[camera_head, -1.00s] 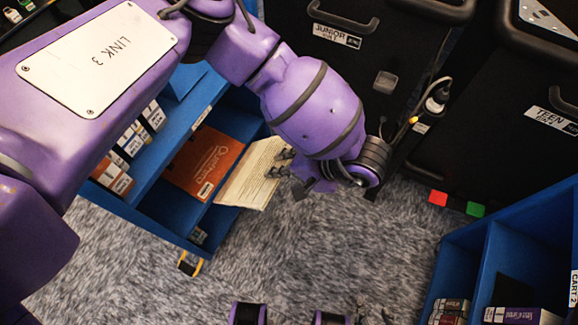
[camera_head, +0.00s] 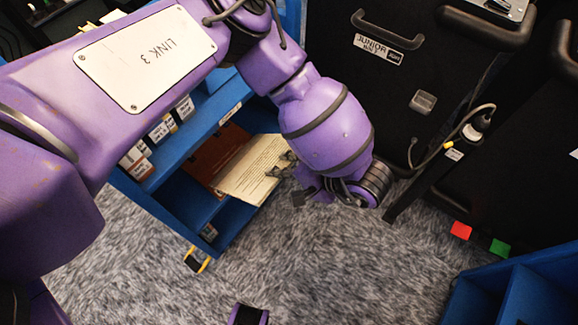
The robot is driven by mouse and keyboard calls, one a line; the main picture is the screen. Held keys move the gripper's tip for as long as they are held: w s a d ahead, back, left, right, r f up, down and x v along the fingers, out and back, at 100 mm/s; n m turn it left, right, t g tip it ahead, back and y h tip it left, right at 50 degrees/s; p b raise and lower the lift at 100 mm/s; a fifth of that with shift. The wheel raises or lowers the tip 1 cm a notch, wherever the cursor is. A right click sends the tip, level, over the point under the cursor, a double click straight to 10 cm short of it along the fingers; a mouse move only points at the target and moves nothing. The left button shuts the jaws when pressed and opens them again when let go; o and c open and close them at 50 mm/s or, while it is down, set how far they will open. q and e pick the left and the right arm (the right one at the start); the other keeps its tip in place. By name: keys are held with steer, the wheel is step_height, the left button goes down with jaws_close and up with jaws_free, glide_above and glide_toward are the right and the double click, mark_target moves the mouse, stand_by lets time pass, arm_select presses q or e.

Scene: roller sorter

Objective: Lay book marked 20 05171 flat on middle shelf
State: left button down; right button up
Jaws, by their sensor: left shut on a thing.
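A cream book (camera_head: 250,168) with printed text on its upper face is held at its right edge by my left gripper (camera_head: 285,167). Its left part reaches into an open compartment of the blue shelf cart (camera_head: 238,215) and overlaps a reddish-brown book (camera_head: 209,160) there. I cannot tell whether the two touch. The cream book's right end and my gripper are outside the cart. The mark 20 05171 is not readable. My left arm hides much of the cart's upper part. My right gripper is not in view.
Several labelled books (camera_head: 160,131) stand on the cart's upper shelf. A black bin marked JUNIOR (camera_head: 388,85) stands behind my left wrist. A red block (camera_head: 461,230) and a green block (camera_head: 500,247) are at right, near another blue cart (camera_head: 530,290). Grey carpet (camera_head: 330,265) is clear in front.

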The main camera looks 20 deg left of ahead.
arm_select(q)
steer(key=w+a+f+t+y+b, duration=0.1)
steer(key=a+f+y+b, duration=0.2)
steer(key=f+b, duration=0.4)
steer(key=w+a+f+t+y+b, duration=0.1)
steer(key=w+a+f+y+b, duration=0.1)
steer(key=a+f+y+b, duration=0.2)
steer(key=shift+w+a+f+t+b, duration=0.3)
steer(key=shift+a+f+b, duration=0.75)
steer(key=shift+f+b, duration=1.25)
arm_select(e)
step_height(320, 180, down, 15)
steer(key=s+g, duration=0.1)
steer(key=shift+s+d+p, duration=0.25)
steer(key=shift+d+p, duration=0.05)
steer(key=shift+p, duration=0.05)
arm_select(q)
steer(key=shift+s+f, duration=0.1)
steer(key=shift+f, duration=0.25)
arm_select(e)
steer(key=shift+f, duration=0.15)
arm_select(q)
steer(key=c, duration=1.8)
jaws_free()
steer(key=v, duration=1.2)
